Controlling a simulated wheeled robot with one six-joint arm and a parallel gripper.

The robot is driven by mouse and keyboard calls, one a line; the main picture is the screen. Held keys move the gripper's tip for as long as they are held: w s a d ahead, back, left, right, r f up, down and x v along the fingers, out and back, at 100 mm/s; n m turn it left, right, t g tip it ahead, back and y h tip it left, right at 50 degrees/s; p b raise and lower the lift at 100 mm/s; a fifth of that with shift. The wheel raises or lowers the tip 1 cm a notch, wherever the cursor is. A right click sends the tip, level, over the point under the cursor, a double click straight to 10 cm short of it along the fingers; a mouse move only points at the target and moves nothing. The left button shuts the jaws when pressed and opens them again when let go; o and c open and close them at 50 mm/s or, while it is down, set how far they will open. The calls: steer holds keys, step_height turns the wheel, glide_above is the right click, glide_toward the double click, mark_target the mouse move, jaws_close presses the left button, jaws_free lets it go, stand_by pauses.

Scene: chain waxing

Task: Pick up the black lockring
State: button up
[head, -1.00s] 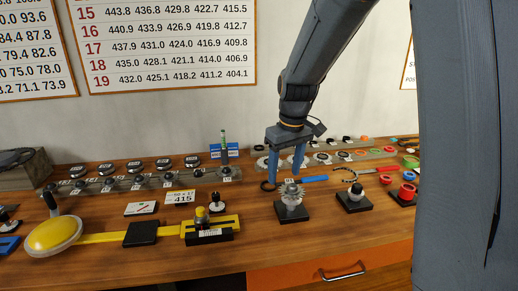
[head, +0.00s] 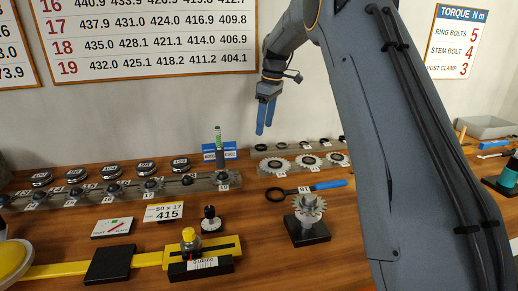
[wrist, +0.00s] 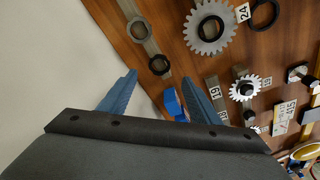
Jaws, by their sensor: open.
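Several black rings lie on a grey rail along the back of the bench. One black ring (head: 282,146) is behind the toothed discs in the head view, and another black ring (wrist: 159,65) shows near my fingertips in the wrist view. I cannot tell which is the lockring by its look alone. My gripper (head: 265,116) is open and empty, fingers pointing down, well above the rail in front of the wall. In the wrist view my gripper (wrist: 158,80) has nothing between its fingers.
Toothed discs (head: 273,165) lie just in front of the rail. A blue-handled ring tool (head: 325,185) lies nearer. A cog on a black stand (head: 308,229) and a green-topped post (head: 219,140) beside a blue box rise from the bench. Air around my gripper is clear.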

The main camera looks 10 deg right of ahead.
steer(key=f+p, duration=0.1)
steer(key=f, duration=0.3)
steer(key=f+p, duration=0.1)
steer(key=f, duration=0.2)
steer(key=shift+w+a+f+p, duration=0.1)
steer(key=shift+w+a+p, duration=0.2)
steer(key=shift+a+p, duration=0.1)
steer(key=c, duration=1.1)
steer(key=shift+r, duration=0.2)
